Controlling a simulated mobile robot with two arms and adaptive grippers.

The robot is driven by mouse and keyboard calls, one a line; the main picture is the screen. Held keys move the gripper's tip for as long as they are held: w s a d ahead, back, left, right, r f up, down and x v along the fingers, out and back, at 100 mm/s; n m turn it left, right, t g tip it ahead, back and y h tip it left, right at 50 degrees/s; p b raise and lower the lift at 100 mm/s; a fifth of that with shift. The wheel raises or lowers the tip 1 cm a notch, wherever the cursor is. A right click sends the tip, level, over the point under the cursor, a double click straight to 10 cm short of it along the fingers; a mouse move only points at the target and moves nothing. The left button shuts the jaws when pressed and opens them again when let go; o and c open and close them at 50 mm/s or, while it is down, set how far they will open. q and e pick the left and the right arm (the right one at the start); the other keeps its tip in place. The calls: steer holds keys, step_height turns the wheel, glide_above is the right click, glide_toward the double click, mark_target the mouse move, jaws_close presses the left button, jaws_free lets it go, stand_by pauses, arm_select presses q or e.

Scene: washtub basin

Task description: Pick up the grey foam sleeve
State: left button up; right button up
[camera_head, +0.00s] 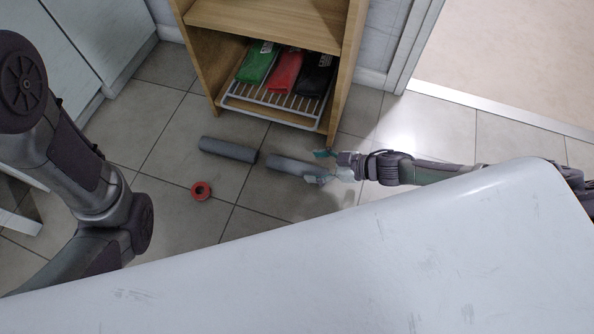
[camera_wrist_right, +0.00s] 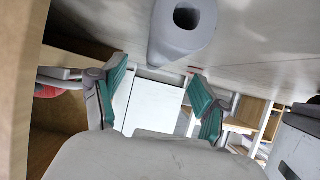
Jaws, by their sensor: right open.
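Two grey foam-like tubes lie on the tiled floor in the head view. One grey tube (camera_head: 228,150) lies farther left; the other grey tube (camera_head: 289,166) lies to its right, a small gap between them. My right gripper (camera_head: 322,166) is open at the right end of the right tube. In the right wrist view, a grey tube (camera_wrist_right: 181,38) shows its round end hole, ahead of the open green-padded fingers (camera_wrist_right: 160,95), with nothing held between them. I cannot tell whether the fingers overlap the tube's end. My left arm shows, but its gripper is out of view.
A wooden shelf unit (camera_head: 347,75) stands behind the tubes, with green (camera_head: 257,62), red (camera_head: 285,70) and black (camera_head: 315,75) packets on its white wire rack (camera_head: 262,113). A red ring (camera_head: 201,190) lies on the floor. The white basin (camera_head: 400,265) fills the foreground.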

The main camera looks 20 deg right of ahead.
mark_target(297, 166)
steer(key=shift+w+a+f, duration=0.3)
steer(key=shift+a+f, duration=0.05)
steer(key=shift+a, duration=0.05)
steer(key=b+x, duration=0.4)
steer(key=shift+a+f+b, duration=0.15)
steer(key=shift+f+b, duration=0.05)
steer(key=shift+b, duration=0.15)
steer(key=shift+w+a, duration=0.2)
steer(key=shift+a, duration=0.1)
steer(key=c, duration=1)
steer(key=shift+r, duration=0.15)
steer(key=shift+c, duration=0.2)
